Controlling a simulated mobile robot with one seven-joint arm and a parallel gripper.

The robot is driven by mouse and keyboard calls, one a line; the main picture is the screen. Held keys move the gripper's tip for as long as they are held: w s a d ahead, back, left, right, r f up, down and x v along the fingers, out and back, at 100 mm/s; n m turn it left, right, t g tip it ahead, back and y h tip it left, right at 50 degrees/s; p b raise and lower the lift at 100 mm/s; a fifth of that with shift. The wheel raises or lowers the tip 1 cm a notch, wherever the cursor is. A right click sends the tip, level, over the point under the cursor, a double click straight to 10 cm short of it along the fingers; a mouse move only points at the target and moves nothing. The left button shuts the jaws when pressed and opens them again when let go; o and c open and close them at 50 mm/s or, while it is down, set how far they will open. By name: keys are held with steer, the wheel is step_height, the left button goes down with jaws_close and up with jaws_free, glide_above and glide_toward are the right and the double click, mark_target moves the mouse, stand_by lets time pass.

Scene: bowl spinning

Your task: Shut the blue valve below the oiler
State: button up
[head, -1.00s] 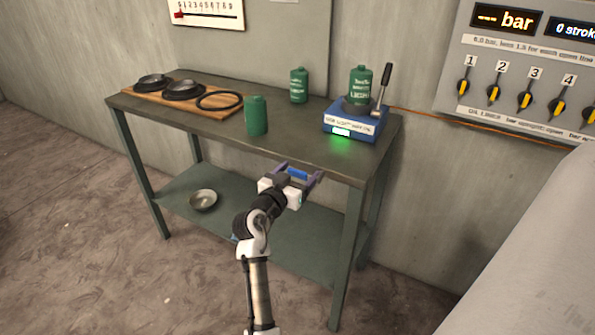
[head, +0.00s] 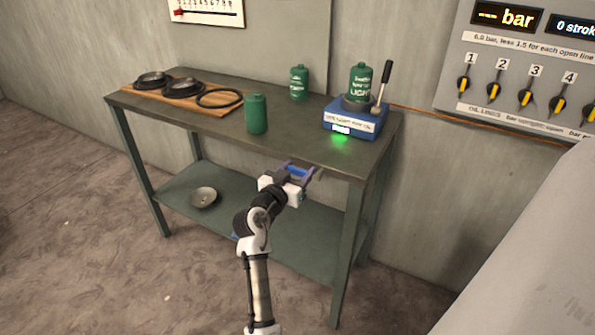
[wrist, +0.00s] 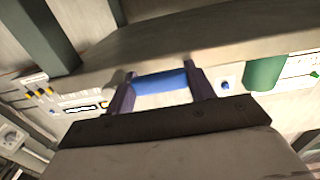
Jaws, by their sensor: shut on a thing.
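My gripper (head: 300,170) is at the bench's front edge, its two purple fingers shut on a small blue bar (head: 296,171), which looks like the blue valve's handle. In the wrist view the blue bar (wrist: 160,81) spans crosswise between the fingers (wrist: 158,85). The valve's body and its mounting are hidden. What looks like the oiler, a blue box (head: 352,122) with a green can (head: 360,82) and a lever (head: 382,85), stands on the bench top to the right, with a green glowing display.
The bench top (head: 290,140) overhangs close to my gripper. Green cans (head: 256,114) (head: 299,83) and a wooden board (head: 145,95) with dark round parts stand on it. A metal bowl (head: 204,197) sits on the lower shelf. A panel with several knobs (head: 525,98) is on the right.

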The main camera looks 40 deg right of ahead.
steer(key=f+n, duration=0.1)
steer(key=n, duration=0.1)
steer(key=f+n, duration=0.1)
steer(key=n, duration=0.1)
steer(key=shift+s, duration=0.1)
steer(key=s+d+f+n+p, duration=0.2)
steer(key=n+p, duration=0.4)
steer(key=n, duration=0.8)
steer(key=shift+s+f, duration=0.85)
steer(key=shift+s, duration=0.5)
steer(key=o, duration=1.4)
steer(key=shift+c, duration=0.2)
